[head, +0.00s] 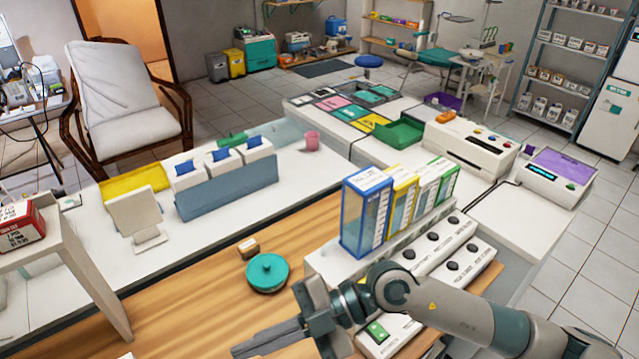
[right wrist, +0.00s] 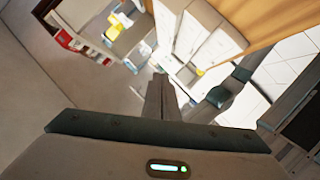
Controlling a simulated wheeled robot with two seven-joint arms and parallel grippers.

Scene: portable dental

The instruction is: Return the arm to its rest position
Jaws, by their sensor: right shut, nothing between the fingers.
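My right arm (head: 450,312) comes in from the lower right in the head view and reaches left over the wooden part of the counter. Its gripper (head: 245,350) points to the lower left, with the fingers together and nothing held. In the right wrist view the fingers (right wrist: 160,95) also show close together and empty, with blurred room surfaces beyond them. My left gripper is not in view.
A teal lidded pot (head: 267,272) and a small box (head: 248,247) stand near the gripper. A row of dispensers, the blue one (head: 367,215) nearest, and a panel with black knobs (head: 440,265) stand beside the arm. A white stand (head: 75,240) is at left.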

